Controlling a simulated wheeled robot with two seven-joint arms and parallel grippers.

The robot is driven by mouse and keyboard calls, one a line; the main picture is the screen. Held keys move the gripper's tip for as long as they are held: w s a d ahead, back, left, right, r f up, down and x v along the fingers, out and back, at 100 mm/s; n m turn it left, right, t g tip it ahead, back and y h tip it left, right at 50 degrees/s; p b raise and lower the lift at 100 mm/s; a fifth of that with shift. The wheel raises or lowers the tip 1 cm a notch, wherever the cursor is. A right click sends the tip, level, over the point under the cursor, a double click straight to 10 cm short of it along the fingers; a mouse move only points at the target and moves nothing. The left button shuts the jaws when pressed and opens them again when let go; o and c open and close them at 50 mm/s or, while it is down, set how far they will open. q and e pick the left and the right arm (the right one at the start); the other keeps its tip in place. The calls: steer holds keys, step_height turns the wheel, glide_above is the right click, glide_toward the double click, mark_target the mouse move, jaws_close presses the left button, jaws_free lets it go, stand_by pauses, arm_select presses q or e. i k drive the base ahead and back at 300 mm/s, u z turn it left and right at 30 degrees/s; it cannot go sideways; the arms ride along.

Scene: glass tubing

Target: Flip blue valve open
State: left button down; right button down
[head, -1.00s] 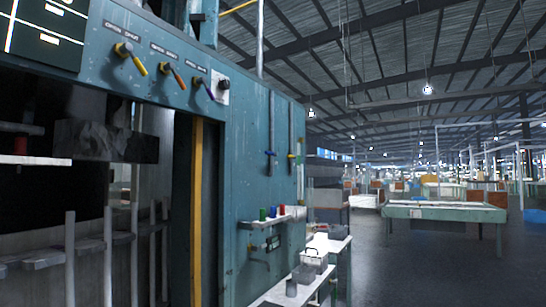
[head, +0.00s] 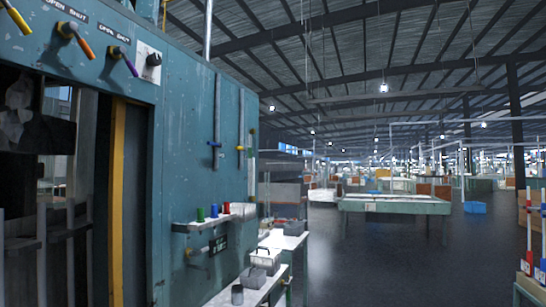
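A blue valve (head: 215,144) sits on a vertical pipe (head: 217,105) on the side of the teal machine. Its handle appears to lie across the pipe, though it is small in the head view. A second valve with a yellow handle (head: 240,148) sits on a parallel pipe to its right. Neither of my grippers shows in the head view.
The teal machine (head: 180,130) fills the left side, with orange and purple levers (head: 124,62) high on its panel. A small shelf (head: 205,222) with coloured cylinders juts out below the valves. White benches (head: 285,240) stand beyond. Open floor (head: 375,265) lies to the right.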

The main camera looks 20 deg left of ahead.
mark_target(220, 145)
steer(key=z, duration=0.2)
steer(key=i, duration=1.3)
steer(key=u, duration=0.8)
